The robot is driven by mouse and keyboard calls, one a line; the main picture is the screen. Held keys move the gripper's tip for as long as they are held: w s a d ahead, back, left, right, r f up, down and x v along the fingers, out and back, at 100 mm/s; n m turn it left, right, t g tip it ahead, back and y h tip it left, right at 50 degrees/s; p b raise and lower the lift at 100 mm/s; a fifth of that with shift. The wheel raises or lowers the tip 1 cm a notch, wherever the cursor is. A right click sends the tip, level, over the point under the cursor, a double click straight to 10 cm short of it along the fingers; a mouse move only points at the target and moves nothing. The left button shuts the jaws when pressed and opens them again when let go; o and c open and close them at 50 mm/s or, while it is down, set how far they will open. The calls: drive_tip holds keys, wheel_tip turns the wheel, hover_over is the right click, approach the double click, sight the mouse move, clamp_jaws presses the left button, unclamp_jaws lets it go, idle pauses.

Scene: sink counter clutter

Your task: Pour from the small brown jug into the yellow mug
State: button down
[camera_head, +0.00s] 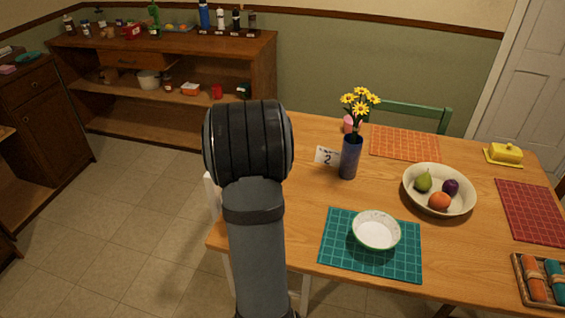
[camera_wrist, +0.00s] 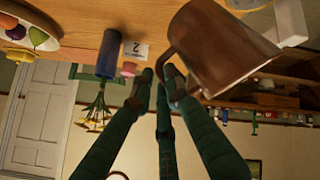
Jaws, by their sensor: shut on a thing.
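The small brown jug (camera_wrist: 218,50) fills the upper right of the wrist view, which shows the room upside down. Its handle is at my gripper's (camera_wrist: 160,88) fingertips. My gripper is shut on the jug, which looks held clear of the table. In the head view my arm blocks the sight of both gripper and jug. I cannot make out the yellow mug for certain in either view. The jug's contents are not visible.
The wooden table (camera_head: 312,180) bears a blue vase with yellow flowers (camera_head: 350,155), a number card (camera_head: 327,156), a white bowl (camera_head: 376,230) on a teal mat (camera_head: 335,258), a fruit bowl (camera_head: 412,198) and a yellow butter dish (camera_head: 506,154). A green chair (camera_head: 405,112) stands behind.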

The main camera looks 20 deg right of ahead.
drive_tip(key=shift+a+r+h+p, duration=0.2)
drive_tip(key=shift+r+h+p, duration=0.15)
drive_tip(key=shift+p, duration=0.25)
drive_tip(key=shift+w+a+r+n+h+p, duration=0.1)
drive_tip(key=shift+a+r+n+h+p, duration=0.3)
drive_tip(key=shift+p, duration=0.65)
drive_tip(key=shift+w+a+n+h+p, duration=0.1)
drive_tip(key=shift+n+h+p, duration=0.1)
drive_tip(key=shift+h+p, duration=0.6)
drive_tip(key=shift+w+a+r+n+h+p, duration=0.15)
drive_tip(key=shift+a+n+h+p, duration=0.3)
drive_tip(key=shift+p, duration=1.65)
drive_tip(key=shift+a+f+b, duration=0.15)
drive_tip(key=shift+f+b, duration=0.05)
drive_tip(key=shift+b, duration=0.25)
drive_tip(key=shift+w+a+n+h+b, duration=0.1)
drive_tip(key=shift+a+n+h+b, duration=0.35)
drive_tip(key=shift+b, duration=0.45)
drive_tip(key=shift+r+h, duration=0.15)
drive_tip(key=shift+h, duration=0.1)
